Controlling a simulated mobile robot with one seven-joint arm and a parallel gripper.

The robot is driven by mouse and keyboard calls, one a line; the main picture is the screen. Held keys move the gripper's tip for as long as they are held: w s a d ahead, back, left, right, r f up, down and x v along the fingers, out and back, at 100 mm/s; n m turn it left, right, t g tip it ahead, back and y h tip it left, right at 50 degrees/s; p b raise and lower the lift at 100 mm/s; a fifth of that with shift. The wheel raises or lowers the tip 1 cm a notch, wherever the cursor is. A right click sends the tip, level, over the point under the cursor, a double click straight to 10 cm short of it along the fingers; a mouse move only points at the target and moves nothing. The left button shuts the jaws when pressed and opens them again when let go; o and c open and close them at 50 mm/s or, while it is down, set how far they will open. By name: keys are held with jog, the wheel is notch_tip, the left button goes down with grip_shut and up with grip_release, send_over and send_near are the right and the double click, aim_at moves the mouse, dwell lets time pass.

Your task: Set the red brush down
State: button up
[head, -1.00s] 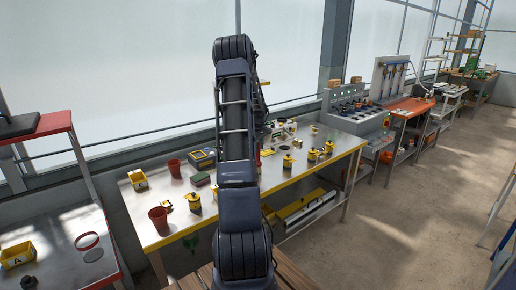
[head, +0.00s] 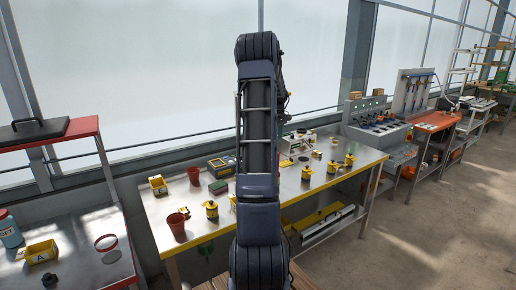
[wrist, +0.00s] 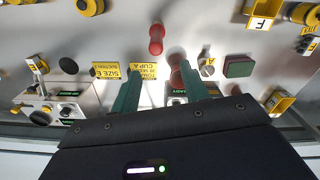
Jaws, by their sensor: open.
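In the wrist view my gripper (wrist: 160,72) is open, its two green fingers apart above the metal bench. A small red piece with a narrow waist (wrist: 156,38), which looks like the red brush, lies beyond the fingertips and is not gripped. A darker red-brown shape (wrist: 177,76) shows beside the right finger, partly covered by it; I cannot tell whether it is part of the brush, another thing or a reflection. In the head view my own arm hides the gripper and the brush.
The steel bench (head: 290,205) has a yellow front edge. Yellow label plates (wrist: 144,71) lie near the left finger. Bare metal shows between things.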

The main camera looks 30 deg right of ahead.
jog(key=s+a+r+m+t, duration=0.1)
jog(key=s+a+r, duration=0.3)
jog(key=a, duration=0.6)
jog(key=s+a+r+t, duration=0.1)
jog(key=s+a+r, duration=0.1)
jog(key=a+r, duration=0.5)
jog(key=s+a+r+m, duration=0.1)
jog(key=s+a+r, duration=0.25)
jog(key=a, duration=0.85)
jog(key=s+a+f+m+t, duration=0.1)
jog(key=s+a+f+t, duration=0.1)
jog(key=s+a, duration=1.6)
jog(key=s+f, duration=0.1)
jog(key=s, duration=0.2)
jog(key=shift+s+a+f+t, duration=0.15)
jog(key=shift+s+t, duration=0.15)
jog(key=shift+s, duration=0.05)
